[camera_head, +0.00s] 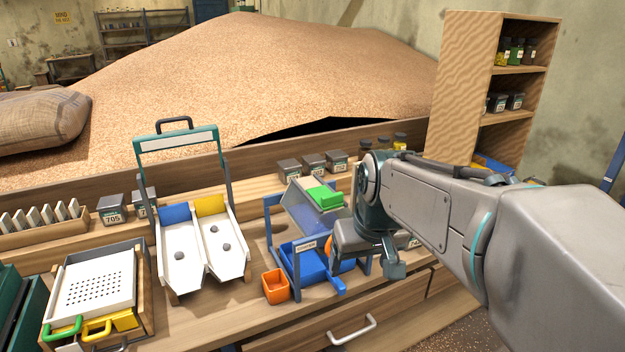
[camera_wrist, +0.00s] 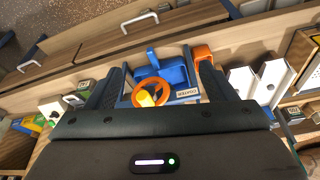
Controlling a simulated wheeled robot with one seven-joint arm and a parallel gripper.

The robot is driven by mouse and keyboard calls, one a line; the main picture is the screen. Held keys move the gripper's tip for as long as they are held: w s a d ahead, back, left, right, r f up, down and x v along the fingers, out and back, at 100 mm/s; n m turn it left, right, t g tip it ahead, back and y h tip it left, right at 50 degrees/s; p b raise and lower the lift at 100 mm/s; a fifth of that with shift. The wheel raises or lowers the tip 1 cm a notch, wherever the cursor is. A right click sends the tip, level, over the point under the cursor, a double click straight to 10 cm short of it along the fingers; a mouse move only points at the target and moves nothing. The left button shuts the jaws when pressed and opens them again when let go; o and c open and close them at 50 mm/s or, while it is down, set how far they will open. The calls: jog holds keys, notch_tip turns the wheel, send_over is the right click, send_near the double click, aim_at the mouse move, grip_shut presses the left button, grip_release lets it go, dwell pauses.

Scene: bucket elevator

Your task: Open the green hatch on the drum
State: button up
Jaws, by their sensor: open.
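The drum (camera_head: 304,211) is a grey-blue body in a blue frame on the bench, in the middle of the head view. Its green hatch (camera_head: 325,196) lies on the drum's upper side and looks shut. I do not see the hatch in the wrist view. An orange handwheel (camera_wrist: 135,91) with a yellow centre is on the drum's end; only a sliver of it shows in the head view. My gripper (camera_wrist: 161,76) is open and empty. Its fingers straddle the handwheel in the wrist view, apart from it as far as I can tell. In the head view its fingertips are hidden.
A blue bin (camera_head: 302,262) sits under the drum, with a small orange bin (camera_head: 275,286) beside it. A white two-chute stand (camera_head: 180,252) is at left. Dark jars (camera_head: 314,163) line the ledge behind. My arm covers the right side of the bench.

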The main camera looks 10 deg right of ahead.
aim_at(333, 195)
jog(key=w+d+r+n+p, duration=0.1)
jog(key=w+r, duration=0.3)
jog(key=w, duration=0.3)
jog(key=w+r+n+y+p, duration=0.1)
jog(key=w+r, duration=0.2)
jog(key=w, duration=0.4)
jog(key=w+d+r+n+p, duration=0.1)
jog(key=w+r+p, duration=0.1)
jog(key=w+r, duration=0.35)
jog(key=shift+t, duration=0.4)
jog(key=x, duration=0.5)
jog(key=p+x, duration=0.1)
jog(key=x, duration=0.4)
jog(key=p+x, duration=0.1)
jog(key=x, duration=0.4)
jog(key=shift+w+f, duration=0.2)
jog(key=shift+w, duration=0.3)
